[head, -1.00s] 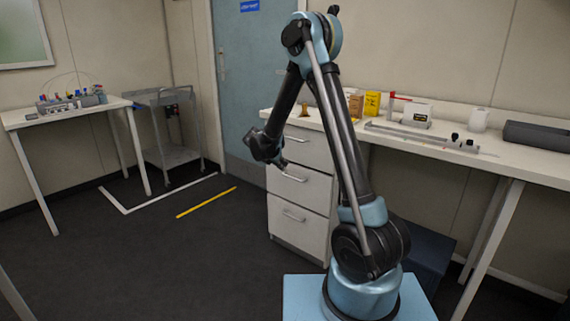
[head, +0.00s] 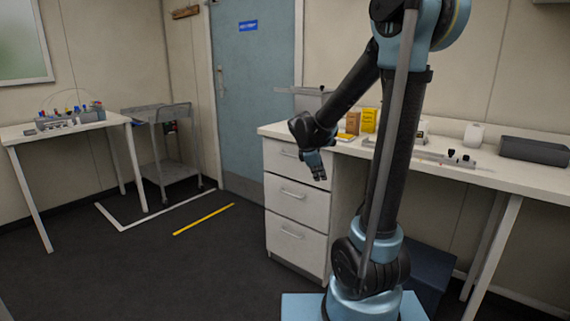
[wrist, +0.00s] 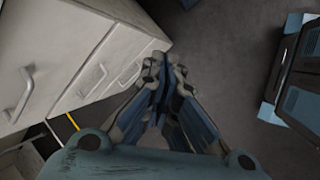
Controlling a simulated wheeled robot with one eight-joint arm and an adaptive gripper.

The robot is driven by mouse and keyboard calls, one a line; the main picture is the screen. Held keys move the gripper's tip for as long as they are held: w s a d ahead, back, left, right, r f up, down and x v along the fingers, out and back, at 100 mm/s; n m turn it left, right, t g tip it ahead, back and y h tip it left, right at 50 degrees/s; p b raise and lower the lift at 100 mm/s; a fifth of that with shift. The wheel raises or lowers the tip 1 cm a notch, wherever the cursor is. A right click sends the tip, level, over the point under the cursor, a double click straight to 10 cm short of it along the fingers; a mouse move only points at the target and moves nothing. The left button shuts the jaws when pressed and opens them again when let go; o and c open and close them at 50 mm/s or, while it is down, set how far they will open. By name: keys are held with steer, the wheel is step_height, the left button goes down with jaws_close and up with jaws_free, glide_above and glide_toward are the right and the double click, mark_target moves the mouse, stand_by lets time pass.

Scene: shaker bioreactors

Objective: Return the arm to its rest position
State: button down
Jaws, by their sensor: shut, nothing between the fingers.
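My gripper (head: 317,171) hangs at the end of my arm, fingers down, in front of the white drawer cabinet. In the wrist view the fingers of my gripper (wrist: 160,80) are together with nothing between them. The floor shows beneath the fingertips. My arm is bent at the elbow, with its upper part rising steeply to the top of the head view.
The white drawer cabinet (head: 292,237) stands close behind my gripper and shows at the left of the wrist view. A long white bench (head: 500,182) runs right. A grey cart (head: 162,150) and white table (head: 70,132) stand left. The floor between is open.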

steer(key=s+d+m+g+y, duration=0.1)
steer(key=s+d+m, duration=0.25)
steer(key=s, duration=0.45)
steer(key=s+d+m+y, duration=0.1)
steer(key=s+d+m, duration=0.1)
steer(key=s+m, duration=0.45)
steer(key=s+f+m+y, duration=0.1)
steer(key=s+f+m, duration=0.2)
steer(key=s, duration=0.4)
steer(key=s+f+m, duration=0.3)
steer(key=s, duration=0.5)
steer(key=shift+s+g+y, duration=0.25)
steer(key=shift+g+y, duration=0.15)
